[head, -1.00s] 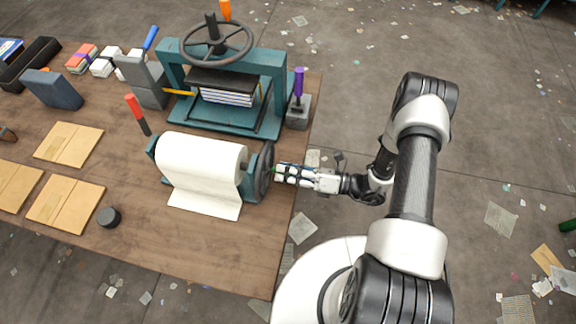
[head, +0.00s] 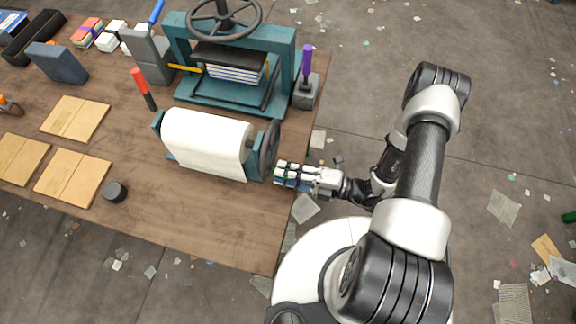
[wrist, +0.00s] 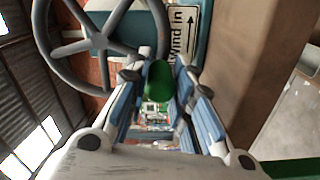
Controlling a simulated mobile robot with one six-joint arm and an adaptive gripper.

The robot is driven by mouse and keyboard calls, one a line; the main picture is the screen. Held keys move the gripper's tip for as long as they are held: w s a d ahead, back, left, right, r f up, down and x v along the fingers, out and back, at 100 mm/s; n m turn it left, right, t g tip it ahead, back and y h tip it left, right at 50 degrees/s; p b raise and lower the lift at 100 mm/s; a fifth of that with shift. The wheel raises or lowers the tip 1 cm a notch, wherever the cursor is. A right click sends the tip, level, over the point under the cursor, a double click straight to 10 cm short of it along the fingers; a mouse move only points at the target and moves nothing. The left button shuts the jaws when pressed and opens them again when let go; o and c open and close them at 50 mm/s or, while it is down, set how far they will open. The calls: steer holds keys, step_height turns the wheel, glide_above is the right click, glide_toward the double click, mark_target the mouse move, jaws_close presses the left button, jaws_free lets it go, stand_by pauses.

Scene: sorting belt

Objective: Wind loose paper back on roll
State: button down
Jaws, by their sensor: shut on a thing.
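The white paper roll (head: 207,138) sits in a teal stand on the wooden table in the head view. Only a short edge of loose paper (head: 210,172) hangs at its front. A dark handwheel (head: 270,148) is on the stand's right side. In the wrist view the grey spoked handwheel (wrist: 92,42) is at the upper left, beside a "Wind in" label (wrist: 184,30) with an arrow. My gripper (head: 280,174) is at the wheel's lower near side. In the wrist view its blue-padded fingers (wrist: 157,85) are shut on a green knob (wrist: 160,78).
A teal book press (head: 235,75) stands behind the roll. A purple-handled tool (head: 306,75) stands in a grey block. Brown boards (head: 73,177) and a black cylinder (head: 115,191) lie at left. The table's right edge is near my gripper, with littered floor beyond.

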steer(key=s+m, duration=0.1)
steer(key=m, duration=0.1)
steer(key=s+r+m+p, duration=0.1)
steer(key=shift+a+r+m, duration=0.2)
steer(key=shift+a+m, duration=0.2)
steer(key=shift+s+a+r+m+p, duration=0.15)
steer(key=shift+s+r+m+p, duration=0.3)
steer(key=shift+m, duration=0.6)
steer(key=shift+s+a+r+m+p, duration=0.1)
steer(key=shift+s+r+m, duration=0.25)
steer(key=shift+r+m, duration=0.5)
steer(key=shift+f+m, duration=0.15)
steer(key=shift+m, duration=0.15)
steer(key=c, duration=1.4)
jaws_free()
steer(key=shift+o, duration=0.2)
steer(key=v, duration=1.2)
